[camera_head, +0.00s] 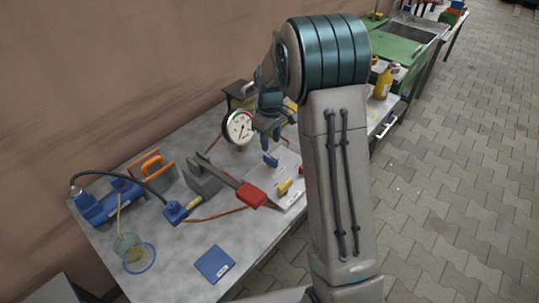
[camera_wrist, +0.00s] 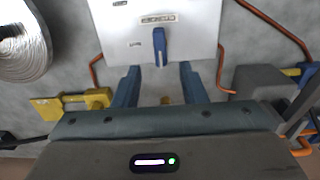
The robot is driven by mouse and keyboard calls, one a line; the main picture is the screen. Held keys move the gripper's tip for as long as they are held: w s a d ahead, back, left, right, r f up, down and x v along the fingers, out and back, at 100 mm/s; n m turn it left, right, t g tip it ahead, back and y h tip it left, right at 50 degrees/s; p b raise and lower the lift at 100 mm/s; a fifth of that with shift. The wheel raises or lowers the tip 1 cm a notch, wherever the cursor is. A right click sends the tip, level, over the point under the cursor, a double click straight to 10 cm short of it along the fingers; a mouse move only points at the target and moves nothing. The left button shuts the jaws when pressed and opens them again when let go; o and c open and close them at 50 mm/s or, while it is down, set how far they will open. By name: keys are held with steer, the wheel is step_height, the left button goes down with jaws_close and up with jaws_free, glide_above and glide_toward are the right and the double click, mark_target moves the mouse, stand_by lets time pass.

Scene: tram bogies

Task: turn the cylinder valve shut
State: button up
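A white panel (camera_head: 291,166) lies on the bench below my gripper. A blue lever (camera_head: 270,160) stands on it; in the wrist view the lever (camera_wrist: 159,47) points straight along the picture's vertical, at the panel's near edge. I cannot tell for sure that this lever is the cylinder valve. My gripper (camera_wrist: 160,69) is open, its two blue fingers apart on either side of the lever's near end in the picture. Nothing is between them that I can see held. A small brass piece (camera_wrist: 165,99) shows between the fingers.
A round gauge (camera_head: 239,127) stands left of my gripper. A yellow clamp-like part (camera_wrist: 75,102) and copper-coloured pipes lie around the panel. A red-handled tool (camera_head: 250,195), blue block (camera_head: 214,264), glass cup (camera_head: 128,246) and orange handle (camera_head: 151,166) are on the bench (camera_head: 195,232).

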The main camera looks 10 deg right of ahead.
mark_target(270, 157)
step_height(270, 157, down, 8)
steer(key=shift+r, duration=0.15)
jaws_close()
